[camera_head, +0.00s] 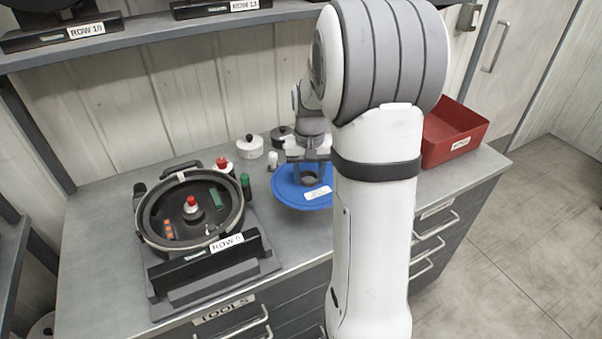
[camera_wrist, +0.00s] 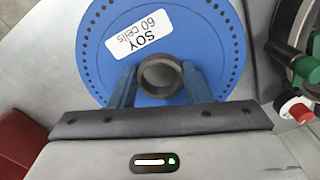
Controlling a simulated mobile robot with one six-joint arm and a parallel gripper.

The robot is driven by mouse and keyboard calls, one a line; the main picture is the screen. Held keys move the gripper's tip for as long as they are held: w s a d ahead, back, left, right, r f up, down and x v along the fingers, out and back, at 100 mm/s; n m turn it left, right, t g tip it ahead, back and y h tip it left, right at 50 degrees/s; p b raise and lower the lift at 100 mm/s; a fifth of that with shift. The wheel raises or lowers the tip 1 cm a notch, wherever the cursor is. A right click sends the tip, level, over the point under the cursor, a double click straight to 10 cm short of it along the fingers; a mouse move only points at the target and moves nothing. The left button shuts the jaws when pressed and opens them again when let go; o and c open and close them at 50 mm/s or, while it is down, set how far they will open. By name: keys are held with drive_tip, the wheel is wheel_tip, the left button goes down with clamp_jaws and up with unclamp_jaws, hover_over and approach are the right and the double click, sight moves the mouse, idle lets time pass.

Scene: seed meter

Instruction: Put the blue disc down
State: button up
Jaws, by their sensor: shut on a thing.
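The blue disc (camera_head: 287,192) has a white label and a dark raised hub ring at its centre. In the wrist view the disc (camera_wrist: 215,45) fills the upper middle, its label reading "SOY 60 cells" and small holes running around its rim. My gripper (camera_wrist: 158,76) has one finger on each side of the hub ring (camera_wrist: 160,88) and is shut on it. In the head view my gripper (camera_head: 309,174) is over the disc, which lies flat at the bench's middle. I cannot tell whether it touches the bench. My arm hides its right part.
The seed meter (camera_head: 240,221), labelled ROW 8, stands open on the grey bench (camera_head: 100,235) to the left. A red bin (camera_head: 470,128) is at the right. A white-lidded pot (camera_head: 250,147) and a dark one (camera_head: 282,137) stand behind. A green-capped item (camera_head: 246,183) is close left.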

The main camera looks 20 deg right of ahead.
wheel_tip(320, 180, down, 9)
drive_tip(key=shift+s+f+p, duration=0.1)
drive_tip(key=shift+f+p, duration=0.1)
drive_tip(key=shift+p, duration=0.3)
drive_tip(key=shift+f, duration=0.15)
drive_tip(key=o, duration=1)
wheel_tip(320, 180, up, 12)
drive_tip(key=b, duration=0.2)
drive_tip(key=s+a+r+n+t, duration=0.1)
drive_tip(key=s+a+r, duration=0.1)
drive_tip(key=s+a, duration=0.2)
drive_tip(key=s+a+r+n+t, duration=0.1)
drive_tip(key=s+a+r, duration=0.1)
drive_tip(key=s+a, duration=0.3)
drive_tip(key=s+a+r+n+t, duration=0.1)
drive_tip(key=s+a, duration=0.3)
drive_tip(key=s, duration=0.6)
drive_tip(key=shift+s+a+r+n, duration=0.15)
drive_tip(key=shift+a+r+n, duration=0.05)
drive_tip(key=shift+r+n, duration=0.25)
